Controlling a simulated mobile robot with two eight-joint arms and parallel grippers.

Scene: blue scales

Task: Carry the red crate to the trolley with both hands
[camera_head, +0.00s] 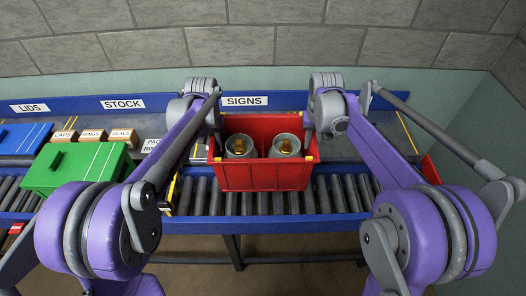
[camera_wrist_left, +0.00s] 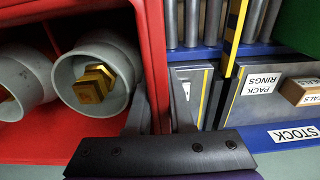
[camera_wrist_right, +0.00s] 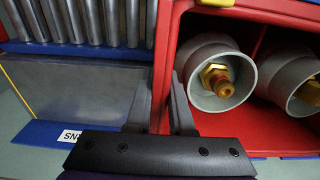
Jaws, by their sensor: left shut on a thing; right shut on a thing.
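The red crate (camera_head: 262,178) sits at the middle of the roller conveyor in the head view, upright, with two grey cylindrical parts with brass fittings inside. My left gripper (camera_wrist_left: 153,115) is shut on the crate's left wall (camera_wrist_left: 156,60), one finger inside and one outside. My right gripper (camera_wrist_right: 160,110) is shut on the crate's right wall (camera_wrist_right: 166,50) in the same way. In the head view both fingertips are largely hidden by my arms. Whether the crate's underside touches the rollers is unclear. No trolley can be made out.
A green lidded box (camera_head: 75,167) and a blue one (camera_head: 22,138) stand to the left. Small cartons (camera_head: 92,136) sit behind them. A blue rail (camera_head: 290,224) runs along the conveyor front. Bare rollers (camera_head: 340,195) lie right of the crate, with another red object (camera_head: 430,170) further right.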

